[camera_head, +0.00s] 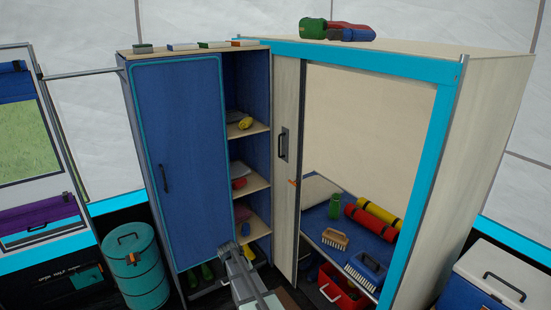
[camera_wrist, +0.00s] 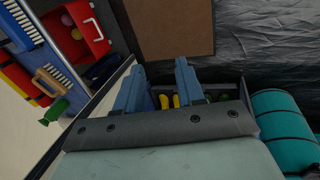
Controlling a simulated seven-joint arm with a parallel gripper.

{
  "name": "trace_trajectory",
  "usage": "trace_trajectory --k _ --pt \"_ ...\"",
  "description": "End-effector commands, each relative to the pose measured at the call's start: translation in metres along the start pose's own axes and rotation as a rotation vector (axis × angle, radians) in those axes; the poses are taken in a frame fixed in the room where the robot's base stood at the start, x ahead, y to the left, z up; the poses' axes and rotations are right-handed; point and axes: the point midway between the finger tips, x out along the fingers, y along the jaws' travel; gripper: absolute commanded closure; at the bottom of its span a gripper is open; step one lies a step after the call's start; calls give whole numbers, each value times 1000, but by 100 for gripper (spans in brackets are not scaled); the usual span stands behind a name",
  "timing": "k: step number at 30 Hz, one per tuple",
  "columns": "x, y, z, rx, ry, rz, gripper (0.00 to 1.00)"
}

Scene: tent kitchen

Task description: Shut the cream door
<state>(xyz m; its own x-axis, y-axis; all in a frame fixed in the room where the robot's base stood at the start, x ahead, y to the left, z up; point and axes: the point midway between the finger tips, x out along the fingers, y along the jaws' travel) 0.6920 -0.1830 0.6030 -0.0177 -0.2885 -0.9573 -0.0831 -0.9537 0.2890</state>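The cream door (camera_head: 287,165) stands open in the head view, seen nearly edge-on at the left side of the cyan-framed opening of the cream cabinet (camera_head: 478,150). It has a dark handle (camera_head: 283,145) at mid-height and a small orange piece below. My gripper (camera_head: 240,252) is low in front of the cabinets, left of the cream door and apart from its handle. In the wrist view the two blue fingers of my gripper (camera_wrist: 160,85) are spread with nothing between them.
A blue door (camera_head: 185,150) stands on the left, beside open shelves (camera_head: 250,180). Inside the cream cabinet are brushes, red and yellow rolls and a red crate (camera_head: 345,295). A teal canister (camera_head: 133,262) stands at left, a white-lidded cooler (camera_head: 505,272) at right.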

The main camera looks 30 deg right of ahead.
Motion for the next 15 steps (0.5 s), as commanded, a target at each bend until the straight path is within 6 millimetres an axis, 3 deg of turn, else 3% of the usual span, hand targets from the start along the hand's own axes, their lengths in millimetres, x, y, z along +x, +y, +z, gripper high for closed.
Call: trace_trajectory --k 1,8,15 --pt "-11 18 -31 -7 27 40 62" --pt "-80 110 -136 -118 115 288 62" --pt "-186 217 -249 -404 92 688 62"
